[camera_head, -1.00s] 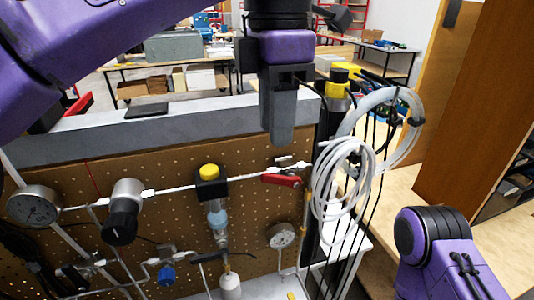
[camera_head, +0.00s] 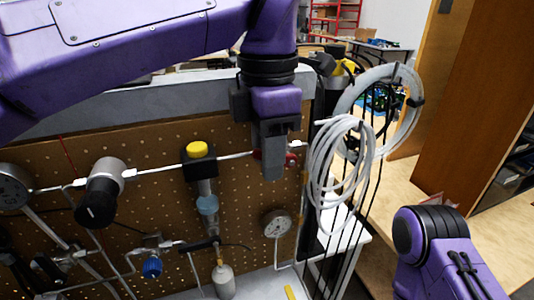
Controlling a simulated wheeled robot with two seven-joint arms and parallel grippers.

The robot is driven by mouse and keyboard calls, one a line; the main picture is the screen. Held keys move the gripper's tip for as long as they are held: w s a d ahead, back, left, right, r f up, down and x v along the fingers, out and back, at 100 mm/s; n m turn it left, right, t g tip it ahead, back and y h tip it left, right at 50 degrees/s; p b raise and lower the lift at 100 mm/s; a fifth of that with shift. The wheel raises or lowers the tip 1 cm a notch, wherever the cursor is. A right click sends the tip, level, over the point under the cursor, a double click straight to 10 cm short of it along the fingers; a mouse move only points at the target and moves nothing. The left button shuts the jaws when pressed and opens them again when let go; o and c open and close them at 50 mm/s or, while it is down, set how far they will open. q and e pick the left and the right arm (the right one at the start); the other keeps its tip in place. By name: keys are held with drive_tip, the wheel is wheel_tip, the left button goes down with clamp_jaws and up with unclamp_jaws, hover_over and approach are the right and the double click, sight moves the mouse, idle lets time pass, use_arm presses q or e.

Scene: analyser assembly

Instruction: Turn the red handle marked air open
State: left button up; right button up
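The red handle (camera_head: 291,159) is on the valve at the right end of the upper pipe on the brown pegboard (camera_head: 150,165). Most of it is hidden behind my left gripper (camera_head: 273,176), and only small red parts show at its sides. My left gripper points down in front of the handle. Its fingers overlap in this view, so I cannot tell their opening or whether they touch the handle. My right gripper is out of view; only part of my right arm shows at the lower right.
Coiled white tubing (camera_head: 343,170) and black cables hang just right of the handle. A pressure gauge (camera_head: 277,224) sits below it. A yellow-topped regulator (camera_head: 197,150) and a black knob (camera_head: 96,208) are to the left along the pipe.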

use_arm(q)
drive_tip(key=shift+w, duration=0.1)
clamp_jaws()
drive_tip(key=h+b, duration=0.1)
drive_tip(key=b, duration=0.2)
drive_tip(key=f+t+h+b, duration=0.1)
drive_tip(key=b, duration=0.2)
drive_tip(key=f+h+b, duration=0.1)
drive_tip(key=h+b, duration=0.1)
drive_tip(key=b, duration=0.1)
drive_tip(key=shift+a+f, duration=0.25)
drive_tip(key=shift+a, duration=0.05)
drive_tip(key=shift+r+t+h+b, duration=0.2)
drive_tip(key=shift+t+h+b, duration=0.1)
drive_tip(key=shift+h+b, duration=0.15)
drive_tip(key=shift+r, duration=0.15)
unclamp_jaws()
